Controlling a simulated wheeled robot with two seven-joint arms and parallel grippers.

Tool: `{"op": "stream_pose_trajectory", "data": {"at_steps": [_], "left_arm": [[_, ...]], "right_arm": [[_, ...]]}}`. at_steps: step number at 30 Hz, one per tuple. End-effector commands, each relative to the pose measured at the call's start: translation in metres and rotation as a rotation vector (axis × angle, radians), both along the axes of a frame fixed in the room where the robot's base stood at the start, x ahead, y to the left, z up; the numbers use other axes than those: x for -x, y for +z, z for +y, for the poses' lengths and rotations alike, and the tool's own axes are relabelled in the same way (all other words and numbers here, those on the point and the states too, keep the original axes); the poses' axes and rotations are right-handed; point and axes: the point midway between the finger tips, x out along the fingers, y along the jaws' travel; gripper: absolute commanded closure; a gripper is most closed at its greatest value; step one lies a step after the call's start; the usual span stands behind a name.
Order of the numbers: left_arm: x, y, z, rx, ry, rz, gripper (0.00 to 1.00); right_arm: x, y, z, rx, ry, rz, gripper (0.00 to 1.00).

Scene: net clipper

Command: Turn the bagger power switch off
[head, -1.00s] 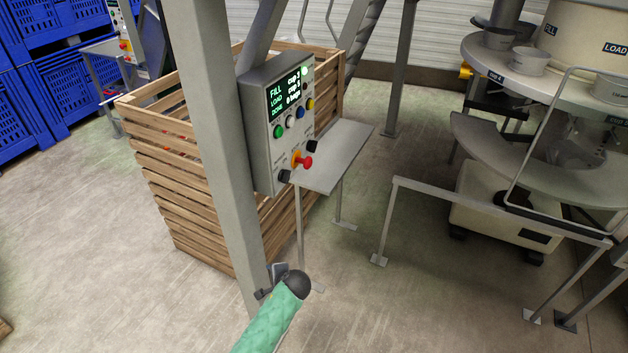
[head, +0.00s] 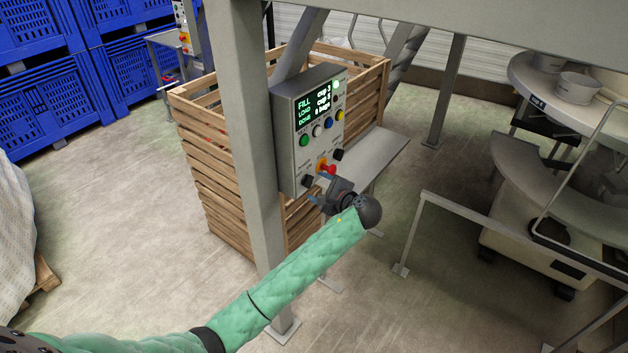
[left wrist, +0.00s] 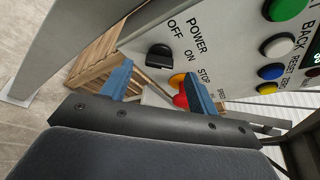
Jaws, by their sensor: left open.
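The grey control box (head: 312,128) is fixed to a post. Its black power switch (head: 307,181) is a small knob at the lower left of the panel. In the left wrist view the power switch (left wrist: 160,57) sits beside the printed words POWER, OFF and ON. I cannot tell surely which word it points to. My left gripper (head: 322,193) is just in front of the panel's lower edge. In the left wrist view its blue fingers (left wrist: 158,74) are open and empty, with the knob beyond the gap between them, apparently not touched. My right gripper is not in view.
The red stop button (head: 330,169) on its yellow base is close right of the power switch. It also shows near the right finger in the left wrist view (left wrist: 181,100). A black speed knob (head: 338,154), a metal shelf (head: 378,150) and a wooden crate (head: 205,150) are nearby.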

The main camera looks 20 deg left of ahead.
Motion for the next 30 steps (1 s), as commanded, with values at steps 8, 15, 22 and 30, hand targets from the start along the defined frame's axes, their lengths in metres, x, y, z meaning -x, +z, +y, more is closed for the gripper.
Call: {"op": "stream_pose_trajectory", "data": {"at_steps": [8,15,22,30], "left_arm": [[-0.018,-0.007,0.025,-0.002,-0.001,0.001,0.40],[-0.022,-0.011,0.030,0.002,-0.001,0.001,0.40],[-0.022,-0.011,0.030,0.001,-0.001,0.000,0.56],[-0.022,-0.012,0.030,0.002,-0.001,0.000,0.85]], "right_arm": [[-0.001,0.020,0.000,0.000,0.000,-0.001,1.00],[-0.001,0.021,0.001,-0.001,-0.001,-0.001,1.00],[-0.001,0.021,0.002,-0.002,-0.001,-0.001,1.00],[-0.001,0.020,0.002,-0.001,-0.001,-0.001,1.00]]}}
